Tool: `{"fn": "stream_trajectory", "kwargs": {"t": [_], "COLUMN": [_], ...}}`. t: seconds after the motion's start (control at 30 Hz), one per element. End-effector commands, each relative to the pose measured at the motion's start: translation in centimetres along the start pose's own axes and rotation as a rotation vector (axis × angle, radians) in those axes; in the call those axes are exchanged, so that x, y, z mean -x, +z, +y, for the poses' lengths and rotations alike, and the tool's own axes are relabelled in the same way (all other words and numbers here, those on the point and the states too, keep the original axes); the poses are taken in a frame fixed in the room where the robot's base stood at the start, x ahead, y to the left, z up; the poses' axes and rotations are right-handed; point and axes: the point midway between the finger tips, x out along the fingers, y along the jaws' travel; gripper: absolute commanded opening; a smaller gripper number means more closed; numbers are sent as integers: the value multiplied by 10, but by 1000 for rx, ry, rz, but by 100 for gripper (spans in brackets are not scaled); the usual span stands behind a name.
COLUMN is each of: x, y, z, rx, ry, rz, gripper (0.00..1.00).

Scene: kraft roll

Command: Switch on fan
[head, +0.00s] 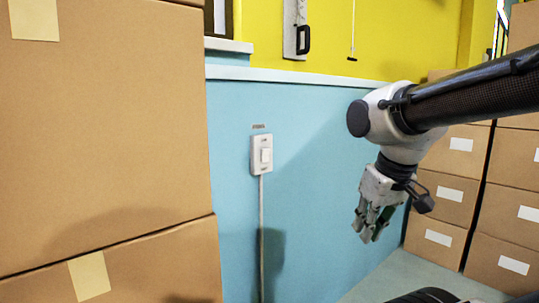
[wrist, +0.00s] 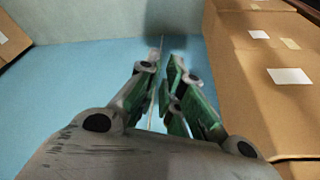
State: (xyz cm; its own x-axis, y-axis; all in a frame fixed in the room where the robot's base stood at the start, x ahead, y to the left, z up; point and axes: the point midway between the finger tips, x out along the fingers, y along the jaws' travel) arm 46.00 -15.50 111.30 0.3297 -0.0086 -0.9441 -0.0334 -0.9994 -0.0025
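A white wall switch (head: 262,155) with a pale rocker sits on the blue wall, a small label above it and a thin white conduit running down from it. No fan shows in either view. My gripper (head: 369,226) hangs fingers down, right of the switch and lower, apart from it. In the wrist view my gripper (wrist: 166,62) has green-padded fingers with a narrow gap between their tips and nothing held. The switch cannot be made out in the wrist view.
Large cardboard boxes (head: 105,140) fill the left side. Stacked boxes with white labels (head: 450,190) stand at the right, also in the wrist view (wrist: 255,85). A black-handled fitting (head: 296,30) and a pull cord (head: 352,30) are higher up. Blue wall between switch and gripper is clear.

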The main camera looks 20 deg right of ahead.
Motion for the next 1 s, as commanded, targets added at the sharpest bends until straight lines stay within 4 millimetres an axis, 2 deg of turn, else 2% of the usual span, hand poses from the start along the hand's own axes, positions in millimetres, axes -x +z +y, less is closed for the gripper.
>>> {"fn": "stream_trajectory", "kwargs": {"t": [0.2, 0.27, 0.37, 0.53, 0.7, 0.8, 0.87, 1.0], "x": [-43, -59, -90, -150, -194, -208, -211, -199], "y": [7, -1, -26, -87, -156, -197, -220, -272], "z": [24, 36, 59, 96, 110, 106, 99, 72], "rx": [-69, -75, -71, -28, 42, 83, 107, 160], "ry": [40, 65, 107, 157, 140, 99, 65, -43], "rz": [-203, -221, -193, -30, 214, 377, 481, 741], "gripper": [0, 0, 0, 0, 0, 0, 0, 0]}}
